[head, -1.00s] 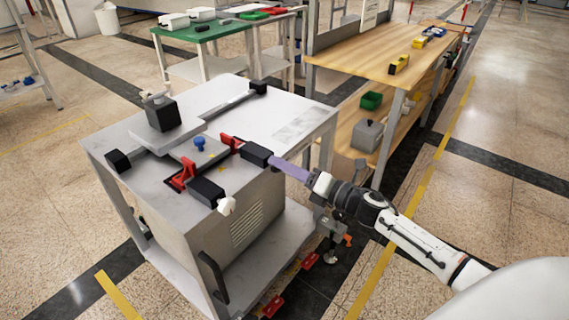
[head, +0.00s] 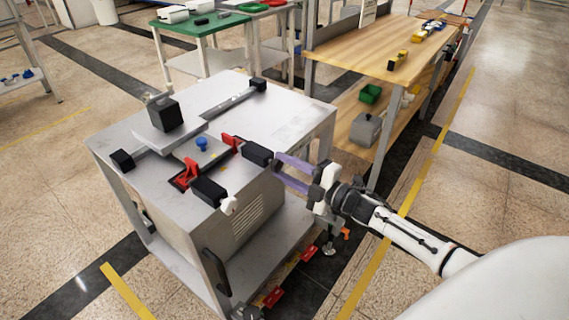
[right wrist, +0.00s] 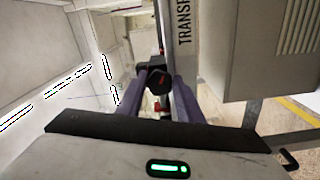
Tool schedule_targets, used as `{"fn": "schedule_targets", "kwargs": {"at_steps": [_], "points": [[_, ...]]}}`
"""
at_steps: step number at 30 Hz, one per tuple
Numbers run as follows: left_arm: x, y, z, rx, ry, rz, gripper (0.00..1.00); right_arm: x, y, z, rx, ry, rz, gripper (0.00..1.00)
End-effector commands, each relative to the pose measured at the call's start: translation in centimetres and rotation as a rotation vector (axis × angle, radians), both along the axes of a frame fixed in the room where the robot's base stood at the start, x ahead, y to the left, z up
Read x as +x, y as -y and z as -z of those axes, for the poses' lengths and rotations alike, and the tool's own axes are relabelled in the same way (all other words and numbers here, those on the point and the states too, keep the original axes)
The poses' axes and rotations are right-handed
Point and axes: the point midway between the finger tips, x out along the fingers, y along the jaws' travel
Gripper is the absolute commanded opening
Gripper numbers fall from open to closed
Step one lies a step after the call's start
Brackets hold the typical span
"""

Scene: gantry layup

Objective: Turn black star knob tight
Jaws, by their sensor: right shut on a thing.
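In the right wrist view the black star knob (right wrist: 158,80) shows as a dark, many-sided end between the two purple fingers of my right gripper (right wrist: 158,88). My right gripper (head: 277,169) is shut on it, its fingers reaching left to the black block (head: 258,155) beside a red bracket (head: 231,141) on the grey cart. In the head view I cannot make out the knob itself at the fingertips. A second black block (head: 209,191) with a white knob (head: 229,205) lies in front. My left gripper is not in view.
The grey cart (head: 284,118) also carries a blue knob (head: 202,144) and a flat plate with a black box (head: 165,114). A wooden workbench (head: 365,50) stands behind to the right. The floor right of my arm is clear.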

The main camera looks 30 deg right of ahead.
Motion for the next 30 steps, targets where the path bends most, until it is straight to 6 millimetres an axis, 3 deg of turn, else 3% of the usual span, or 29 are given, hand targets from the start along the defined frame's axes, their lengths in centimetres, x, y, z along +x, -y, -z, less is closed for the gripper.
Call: {"fn": "schedule_targets", "kwargs": {"at_steps": [30], "points": [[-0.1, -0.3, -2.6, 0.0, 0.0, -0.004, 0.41, -0.1, -0.2, 0.2, 0.839, -0.306, 0.001, 0.11]]}}
